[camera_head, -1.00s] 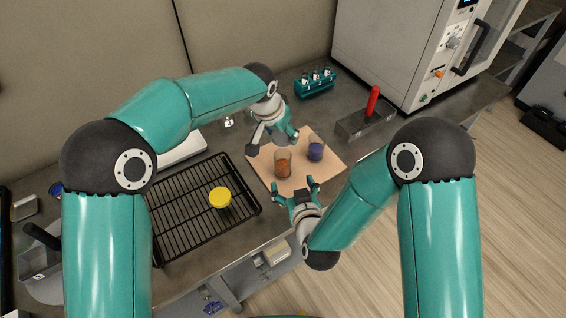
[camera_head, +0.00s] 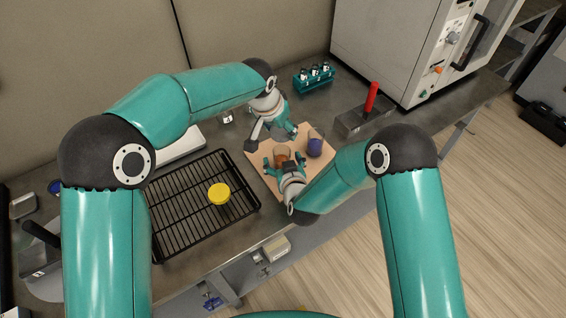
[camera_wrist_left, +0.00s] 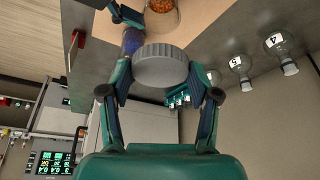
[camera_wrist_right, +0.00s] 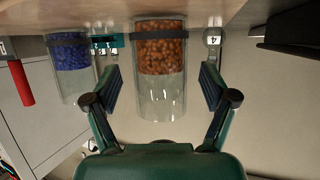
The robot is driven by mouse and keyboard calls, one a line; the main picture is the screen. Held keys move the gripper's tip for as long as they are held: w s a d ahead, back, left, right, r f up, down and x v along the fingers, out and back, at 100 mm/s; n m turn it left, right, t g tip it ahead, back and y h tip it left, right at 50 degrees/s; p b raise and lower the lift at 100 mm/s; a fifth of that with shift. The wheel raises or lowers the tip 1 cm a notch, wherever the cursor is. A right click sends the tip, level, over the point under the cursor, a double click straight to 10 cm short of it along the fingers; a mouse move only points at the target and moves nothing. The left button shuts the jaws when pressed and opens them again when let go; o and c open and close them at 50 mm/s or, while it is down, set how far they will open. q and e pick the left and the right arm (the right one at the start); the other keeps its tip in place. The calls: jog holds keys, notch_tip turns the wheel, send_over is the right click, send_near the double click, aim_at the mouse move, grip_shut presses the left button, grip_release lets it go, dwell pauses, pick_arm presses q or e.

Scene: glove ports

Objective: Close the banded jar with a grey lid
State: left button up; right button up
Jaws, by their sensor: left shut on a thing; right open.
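The jar of brown beads (camera_head: 282,152) stands on the wooden board. In the right wrist view this jar (camera_wrist_right: 160,60) looks upside down, has a dark band low on its wall and an open, empty upper part. My right gripper (camera_wrist_right: 162,85) is open, its fingers on either side of the jar in that view, with gaps visible. A jar of blue beads (camera_head: 315,146), also with a dark band in the right wrist view (camera_wrist_right: 67,37), stands beside it. My left gripper (camera_wrist_left: 160,80) is shut on the grey lid (camera_wrist_left: 160,62), held above the board near the jars.
The board (camera_head: 262,158) lies on the grey bench. A teal vial rack (camera_head: 314,80) and a tray with a red handle (camera_head: 371,98) stand behind and right. Flasks (camera_wrist_left: 238,65) show in the left wrist view.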

jog(key=shift+w+a+f, duration=0.1)
jog(key=shift+w+f, duration=0.15)
jog(key=shift+w, duration=0.3)
grip_shut()
pick_arm(q)
jog(key=shift+s+f, duration=0.1)
jog(key=shift+f, duration=2.35)
